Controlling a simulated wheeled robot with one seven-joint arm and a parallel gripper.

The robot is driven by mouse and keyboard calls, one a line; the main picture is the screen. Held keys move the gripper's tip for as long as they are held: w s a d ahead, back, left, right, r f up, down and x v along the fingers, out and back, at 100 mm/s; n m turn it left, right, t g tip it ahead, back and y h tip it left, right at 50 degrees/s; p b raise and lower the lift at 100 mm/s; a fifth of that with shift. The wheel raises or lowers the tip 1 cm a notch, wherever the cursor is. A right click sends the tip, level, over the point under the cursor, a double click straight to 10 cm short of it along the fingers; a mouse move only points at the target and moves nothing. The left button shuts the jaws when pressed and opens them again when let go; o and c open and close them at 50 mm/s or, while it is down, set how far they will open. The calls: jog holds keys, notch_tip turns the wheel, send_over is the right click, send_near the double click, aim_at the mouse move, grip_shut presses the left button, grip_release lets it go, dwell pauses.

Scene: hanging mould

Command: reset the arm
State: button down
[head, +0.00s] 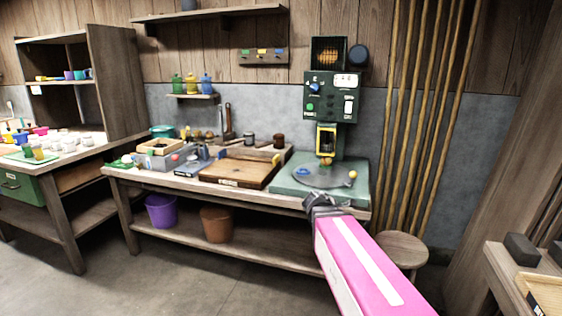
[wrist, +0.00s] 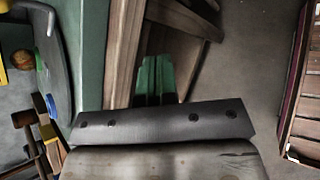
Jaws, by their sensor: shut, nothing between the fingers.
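My gripper (head: 322,203) is shut and empty at the end of my pink arm in the head view. It is in front of the workbench (head: 222,238), near the front edge of the green machine base (head: 285,192). In the wrist view, a dark grey bar with screws (wrist: 160,122) fills the lower middle.
A green press (head: 331,100) stands on the bench with a round plate (head: 322,177) below it. A wooden board (head: 238,173) lies to its left. A stool (head: 402,249) stands right of my arm. Bare floor (head: 215,292) lies in front.

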jog(key=s+a+f+m+g+y, duration=0.2)
jog(key=s+f+m+g+y, duration=0.1)
jog(key=s+f+m, duration=0.3)
jog(key=s+a+f+m+g+y, duration=0.3)
jog(key=s+f+m+y, duration=0.2)
jog(key=f+m, duration=0.5)
jog(key=shift+s+a+f+m+y, duration=0.15)
jog(key=shift+s+a+m+y, duration=0.25)
jog(key=shift+s, duration=0.7)
jog(key=shift+d, duration=0.1)
dwell(0.7)
